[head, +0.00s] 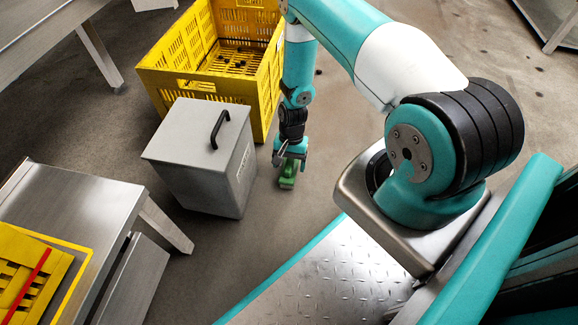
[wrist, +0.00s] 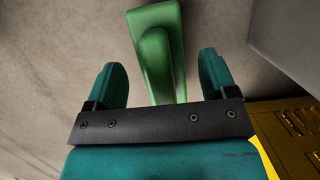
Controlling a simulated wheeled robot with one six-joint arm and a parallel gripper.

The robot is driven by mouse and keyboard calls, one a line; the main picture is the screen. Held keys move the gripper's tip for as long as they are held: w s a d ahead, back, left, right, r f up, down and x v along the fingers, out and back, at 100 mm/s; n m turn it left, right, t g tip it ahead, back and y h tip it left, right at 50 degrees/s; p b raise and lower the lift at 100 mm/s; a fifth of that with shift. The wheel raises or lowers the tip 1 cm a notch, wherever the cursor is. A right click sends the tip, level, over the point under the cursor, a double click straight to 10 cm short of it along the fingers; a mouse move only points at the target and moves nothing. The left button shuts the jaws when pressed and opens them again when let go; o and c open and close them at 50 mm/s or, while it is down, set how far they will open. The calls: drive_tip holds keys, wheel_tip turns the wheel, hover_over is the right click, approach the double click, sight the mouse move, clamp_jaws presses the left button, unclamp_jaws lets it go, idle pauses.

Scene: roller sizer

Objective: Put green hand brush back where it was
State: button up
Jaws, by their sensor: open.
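The green hand brush (head: 287,180) is on the floor just right of the grey lidded box in the head view. In the wrist view the green hand brush (wrist: 158,50) extends upward from between the fingers, its near end partly hidden by my gripper's dark crossbar. My gripper (head: 291,158) points down at the brush. In the wrist view my gripper (wrist: 164,82) is open, with one finger on each side of the brush and a visible gap on both sides.
The grey box (head: 185,158) with a black handle stands close left of my gripper. A yellow crate (head: 205,87) holding a few dark pieces is behind it. A steel table (head: 75,200) with a yellow tray (head: 62,290) is at the lower left. Floor to the right is open.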

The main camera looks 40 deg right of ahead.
drive_tip(key=p+v, duration=0.3)
drive_tip(key=v, duration=0.6)
drive_tip(key=shift+r+p, duration=0.1)
drive_tip(key=shift+p, duration=0.3)
idle(0.6)
